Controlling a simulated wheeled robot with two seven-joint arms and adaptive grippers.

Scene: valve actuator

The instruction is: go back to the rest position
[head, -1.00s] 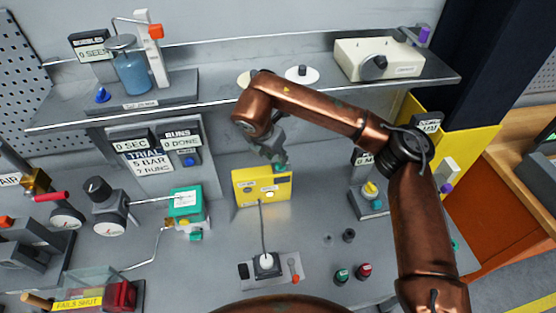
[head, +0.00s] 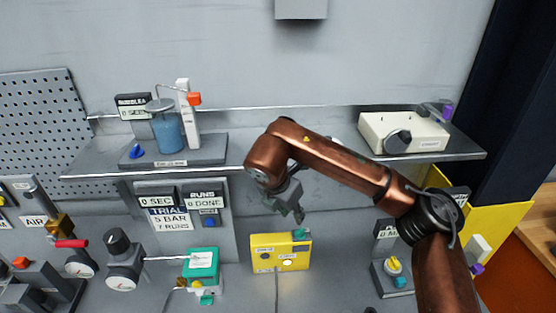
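My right arm comes in from the lower right, and its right gripper (head: 297,212) hangs down just above the yellow box (head: 281,254). The gripper looks small and dark, and its fingers are too indistinct to tell open from shut. A gap of bench or wall seems to lie between the fingertips and the box, but contact cannot be ruled out. My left gripper is not in view.
A shelf (head: 80,168) crosses behind the arm, bearing a blue jar (head: 167,131) and a cream box (head: 400,133). A green actuator (head: 201,265), gauges and a red-handled valve (head: 70,243) stand left. A yellow panel (head: 498,282) stands right.

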